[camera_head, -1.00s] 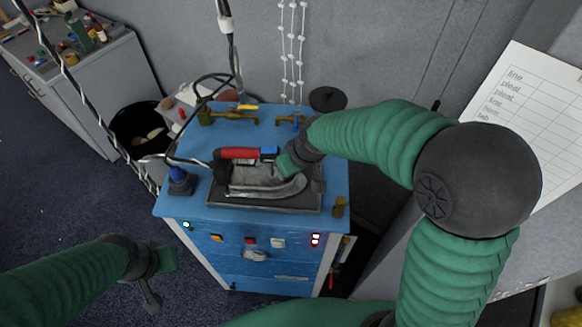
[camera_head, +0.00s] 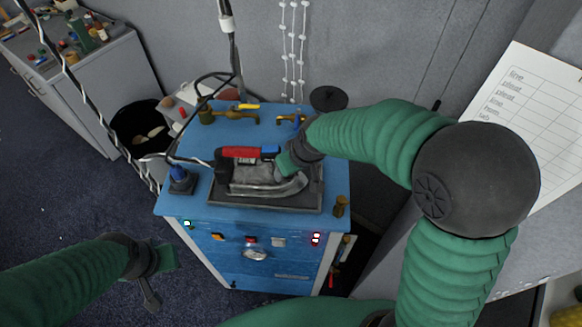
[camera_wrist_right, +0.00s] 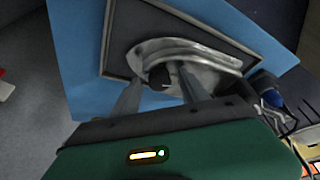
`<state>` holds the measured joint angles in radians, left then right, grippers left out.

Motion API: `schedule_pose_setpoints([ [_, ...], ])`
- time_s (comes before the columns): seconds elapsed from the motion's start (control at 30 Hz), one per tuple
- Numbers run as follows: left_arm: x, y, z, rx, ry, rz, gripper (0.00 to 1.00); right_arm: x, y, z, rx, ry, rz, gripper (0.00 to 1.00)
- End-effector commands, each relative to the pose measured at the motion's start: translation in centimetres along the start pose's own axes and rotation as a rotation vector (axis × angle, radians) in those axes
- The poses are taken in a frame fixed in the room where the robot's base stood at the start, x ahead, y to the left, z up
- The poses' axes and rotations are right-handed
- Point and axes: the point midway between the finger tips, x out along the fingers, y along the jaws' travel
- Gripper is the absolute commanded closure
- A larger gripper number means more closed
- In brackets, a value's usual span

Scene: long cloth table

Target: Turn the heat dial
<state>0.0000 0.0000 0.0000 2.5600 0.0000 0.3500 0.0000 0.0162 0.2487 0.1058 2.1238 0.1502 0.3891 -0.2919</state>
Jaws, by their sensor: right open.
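A steam iron with a red-and-blue handle (camera_head: 243,153) rests on a dark pad (camera_head: 225,198) on top of a blue cabinet. In the right wrist view, the iron's silver body (camera_wrist_right: 205,58) carries a small black round knob (camera_wrist_right: 158,76), which looks like the heat dial. My right gripper (camera_wrist_right: 162,80) is open over the iron, with a finger on either side of the knob. Whether the fingers touch it is unclear. In the head view the right gripper (camera_head: 284,167) hides the knob. My left gripper (camera_head: 160,278) is low at the left, away from the cabinet; its opening is unclear.
A cable runs from the iron's left end. A black bin (camera_head: 140,125) stands left; a printed sheet (camera_head: 530,120) is at right.

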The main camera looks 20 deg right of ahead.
Motion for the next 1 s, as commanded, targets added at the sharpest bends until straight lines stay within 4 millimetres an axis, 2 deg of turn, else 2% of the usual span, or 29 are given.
schedule_pose_setpoints([
  [0.17, 0.2, 0.0, 0.1, 0.0, 0.0, 0.0, 1.0, -1.6, 0.1, -0.1, 0.0, 0.005, 0.001, 0.47],
  [0.27, 0.6, 0.0, 0.1, 0.0, 0.0, 0.0, 1.0, -4.0, 0.1, -0.2, 0.0, 0.009, 0.003, 0.47],
  [0.5, 1.2, 0.0, 0.3, 0.0, 0.0, 0.0, 1.0, -11.2, 0.0, -0.2, 0.0, 0.008, 0.002, 0.47],
  [0.7, 1.5, 0.0, 0.3, 0.0, 0.0, 0.0, 1.0, -15.4, 0.1, -0.2, 0.001, 0.003, 0.001, 0.47],
  [0.83, 1.5, 0.0, 0.4, 0.0, 0.0, 0.0, 1.0, -16.5, 0.0, -0.1, 0.001, -0.001, 0.0, 0.47],
  [1.0, 1.5, 0.0, 0.3, 0.0, 0.0, 0.0, 1.0, -16.7, 0.0, -0.1, 0.0, -0.002, 0.0, 0.47],
])
